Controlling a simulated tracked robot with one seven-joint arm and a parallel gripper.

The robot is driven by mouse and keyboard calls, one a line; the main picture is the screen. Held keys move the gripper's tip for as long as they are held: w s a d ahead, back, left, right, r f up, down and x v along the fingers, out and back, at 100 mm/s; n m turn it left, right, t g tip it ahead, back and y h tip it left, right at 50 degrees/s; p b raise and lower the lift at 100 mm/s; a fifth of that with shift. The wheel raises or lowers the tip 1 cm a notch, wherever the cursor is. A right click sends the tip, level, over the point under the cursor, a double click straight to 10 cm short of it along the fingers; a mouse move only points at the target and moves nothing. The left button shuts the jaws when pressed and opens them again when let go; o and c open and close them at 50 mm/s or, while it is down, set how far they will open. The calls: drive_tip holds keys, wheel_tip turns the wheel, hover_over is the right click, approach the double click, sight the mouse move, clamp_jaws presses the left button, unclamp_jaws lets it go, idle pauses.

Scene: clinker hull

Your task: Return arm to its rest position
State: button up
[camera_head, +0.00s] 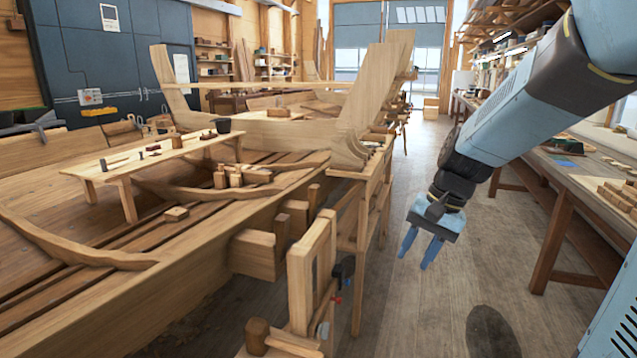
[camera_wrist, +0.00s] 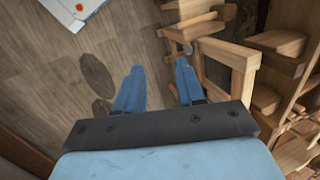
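My arm comes in from the upper right of the head view and angles down to the left. My gripper (camera_head: 420,248) hangs over the open floor, between the boat hull on the left and the workbench on the right. Its two blue fingers point down and stand apart with nothing between them. In the wrist view my gripper (camera_wrist: 157,88) also shows open, with only wooden floor between the fingertips.
The wooden hull (camera_head: 180,275) and its timber stand (camera_head: 360,230) fill the left side. A long workbench (camera_head: 550,190) runs along the right under my arm. The floor aisle (camera_head: 425,150) between them is clear. A wooden frame (camera_head: 312,270) stands left of my gripper.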

drive_tip(key=s+d+r+n+t+h, duration=0.3)
drive_tip(key=s+r, duration=0.5)
drive_tip(key=s, duration=0.4)
drive_tip(key=shift+d+r+n+t+h, duration=0.35)
drive_tip(key=shift+d+n+t, duration=0.3)
drive_tip(key=shift+n+t, duration=0.4)
